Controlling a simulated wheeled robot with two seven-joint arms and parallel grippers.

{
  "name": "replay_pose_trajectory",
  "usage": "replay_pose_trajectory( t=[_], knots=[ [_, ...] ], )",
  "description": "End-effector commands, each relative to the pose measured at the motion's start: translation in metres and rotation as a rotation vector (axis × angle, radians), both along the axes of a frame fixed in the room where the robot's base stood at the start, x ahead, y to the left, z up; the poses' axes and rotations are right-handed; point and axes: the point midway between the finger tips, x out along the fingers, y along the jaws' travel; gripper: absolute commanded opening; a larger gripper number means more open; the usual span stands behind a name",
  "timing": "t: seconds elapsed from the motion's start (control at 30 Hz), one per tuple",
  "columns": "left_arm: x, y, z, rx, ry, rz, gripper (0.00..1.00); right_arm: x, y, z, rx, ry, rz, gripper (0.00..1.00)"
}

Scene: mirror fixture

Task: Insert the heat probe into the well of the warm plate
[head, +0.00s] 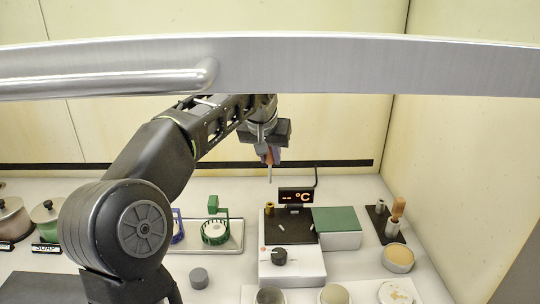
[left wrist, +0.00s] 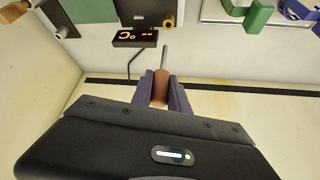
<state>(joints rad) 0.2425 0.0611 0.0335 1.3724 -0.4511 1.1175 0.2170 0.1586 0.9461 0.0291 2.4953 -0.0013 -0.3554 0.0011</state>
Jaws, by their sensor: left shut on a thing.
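My left gripper (head: 268,152) is shut on the heat probe, above and behind the warm plate. The heat probe (head: 269,172) has an orange-brown handle and a thin grey metal rod pointing down. In the left wrist view, the probe (left wrist: 160,88) sits between the purple-grey fingers (left wrist: 161,95), its rod free of contact. The warm plate (head: 292,266) is a white box with a dark top and a dark knob. A small brass collar (head: 269,207), seemingly the well, stands at its back left; it also shows in the left wrist view (left wrist: 169,22). The right gripper is not in view.
A lit display (head: 296,197) with a cable stands behind the plate. A green-topped box (head: 337,220) is to its right. A dark stand (head: 379,221) holds a wooden-handled tool. A tray (head: 236,236) lies left. A metal bar (head: 350,62) crosses the foreground.

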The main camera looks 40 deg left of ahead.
Motion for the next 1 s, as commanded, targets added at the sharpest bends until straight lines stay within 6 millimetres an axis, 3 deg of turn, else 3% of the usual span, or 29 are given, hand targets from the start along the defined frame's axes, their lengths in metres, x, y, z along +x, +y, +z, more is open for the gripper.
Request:
replay_pose_trajectory(
  t=[0.17,0.8,1.0],
  knots=[
    [0.0,0.0,0.001,0.0,-0.001,-0.001,0.0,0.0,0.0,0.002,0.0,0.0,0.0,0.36],
    [0.0,0.0,-0.05,0.001,-0.001,-0.001,0.0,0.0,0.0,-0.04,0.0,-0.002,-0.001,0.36],
    [0.0,0.0,-0.057,0.001,-0.002,-0.001,0.0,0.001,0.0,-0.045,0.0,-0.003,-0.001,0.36]
  ],
)
